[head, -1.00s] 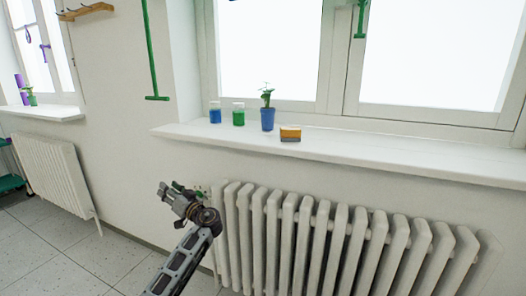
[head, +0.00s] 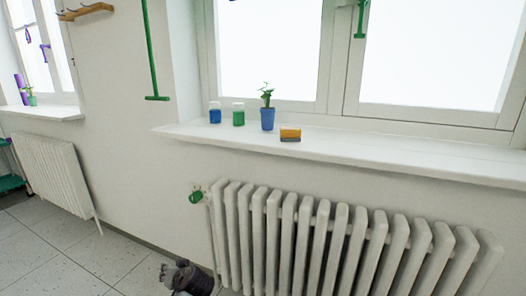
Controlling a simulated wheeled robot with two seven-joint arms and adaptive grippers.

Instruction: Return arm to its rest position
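My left gripper (head: 182,274) shows at the bottom edge of the head view, left of the radiator's lower left end. Only its dark upper part is in the picture, and the rest of the arm is cut off by the edge. Its fingers are too small and too cut off to tell whether they are open or shut. I see nothing held in it. My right gripper is not in view.
A white radiator (head: 313,240) with a green valve knob (head: 196,197) stands below the windowsill (head: 400,157). On the sill are a blue jar (head: 215,116), a green jar (head: 238,118), a potted plant (head: 267,119) and a yellow-orange block (head: 290,134). Floor (head: 60,250) at left is clear.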

